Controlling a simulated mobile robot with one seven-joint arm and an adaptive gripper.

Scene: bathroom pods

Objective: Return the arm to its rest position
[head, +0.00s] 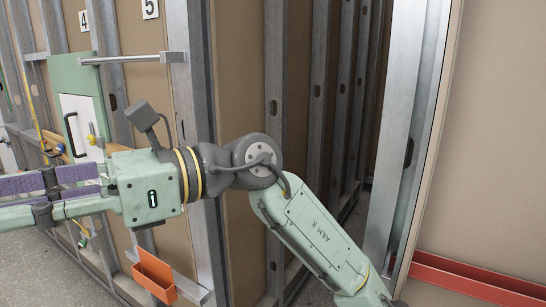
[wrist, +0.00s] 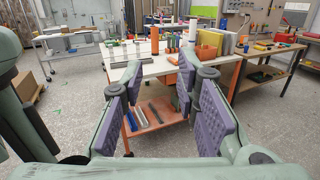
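My arm reaches up from the lower right of the head view and bends at the elbow, with its forearm pointing left. My gripper (head: 22,195) is at the left edge of the head view, in front of the wall framing, and its tips are cut off or hard to make out. In the wrist view my gripper (wrist: 160,75) has its two purple-padded fingers wide apart. Nothing is between the fingers; a white-topped table (wrist: 150,68) shows beyond them.
Metal-stud wall panels (head: 240,60) stand close behind my arm. An orange bin (head: 155,275) hangs below the wrist, and a green panel with a handle (head: 78,100) is behind it. A red rail (head: 470,278) is at right. A wooden bench (wrist: 268,52) and open grey floor (wrist: 65,110) show too.

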